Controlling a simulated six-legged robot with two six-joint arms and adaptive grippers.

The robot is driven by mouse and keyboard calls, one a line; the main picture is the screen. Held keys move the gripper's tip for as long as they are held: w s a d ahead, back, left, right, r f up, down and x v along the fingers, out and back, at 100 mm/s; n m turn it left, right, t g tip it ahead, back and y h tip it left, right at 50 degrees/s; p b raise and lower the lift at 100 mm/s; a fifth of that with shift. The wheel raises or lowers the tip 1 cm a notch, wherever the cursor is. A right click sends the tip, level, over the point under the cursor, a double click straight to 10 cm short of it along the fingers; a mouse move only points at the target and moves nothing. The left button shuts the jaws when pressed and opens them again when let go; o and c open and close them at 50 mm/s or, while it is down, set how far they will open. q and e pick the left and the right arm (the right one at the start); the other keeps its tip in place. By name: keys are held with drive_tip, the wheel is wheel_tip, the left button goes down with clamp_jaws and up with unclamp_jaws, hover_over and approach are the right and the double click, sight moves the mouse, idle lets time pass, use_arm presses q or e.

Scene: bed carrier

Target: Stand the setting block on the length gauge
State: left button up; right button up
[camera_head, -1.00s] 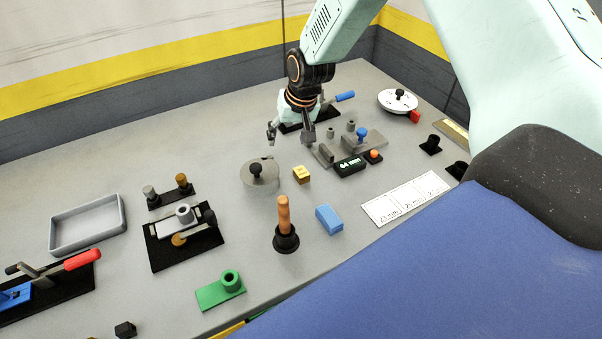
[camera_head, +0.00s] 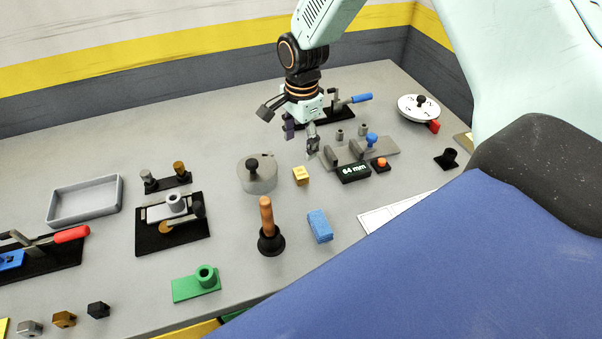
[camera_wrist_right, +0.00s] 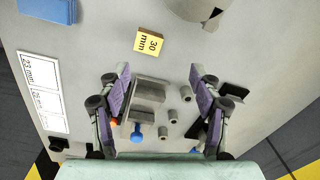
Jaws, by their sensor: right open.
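The yellow setting block (camera_head: 301,175), marked 30 mm, lies on the bench left of the length gauge; it also shows in the right wrist view (camera_wrist_right: 149,42). The length gauge (camera_head: 380,147) is a grey plate with upright grey jaws, a blue knob and a display reading 64 mm. In the right wrist view the gauge (camera_wrist_right: 148,97) lies between and beyond my fingers. My right gripper (camera_head: 300,139) is open and empty, above the bench beside the gauge's left end; its fingers (camera_wrist_right: 161,88) are spread in the wrist view. My left gripper is not in view.
A round grey lidded piece (camera_head: 257,176) stands left of the yellow block. A wooden-handled tool (camera_head: 267,226) and a blue block (camera_head: 320,226) are in front. A blue-handled clamp (camera_head: 345,102) is behind the gauge. A white dial (camera_head: 418,107) stands at right.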

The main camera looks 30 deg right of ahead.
sight(301, 172)
drive_tip(key=shift+s+d+f+m, duration=0.2)
drive_tip(key=shift+s+d+m, duration=0.2)
drive_tip(key=shift+m, duration=0.6)
drive_tip(key=shift+m+g, duration=0.3)
drive_tip(key=shift+m, duration=0.1)
drive_tip(key=shift+a+f+m, duration=0.1)
drive_tip(key=shift+a+m, duration=0.2)
drive_tip(key=shift+a, duration=0.15)
drive_tip(key=f, duration=0.5)
drive_tip(key=a+f, duration=0.1)
drive_tip(key=f, duration=0.1)
drive_tip(key=shift+s+f, duration=0.15)
drive_tip(key=shift+s, duration=0.1)
drive_tip(key=shift+s+d+f, duration=0.1)
drive_tip(key=shift+d, duration=0.15)
drive_tip(key=shift+a, duration=0.15)
drive_tip(key=c, duration=1.2)
clamp_jaws()
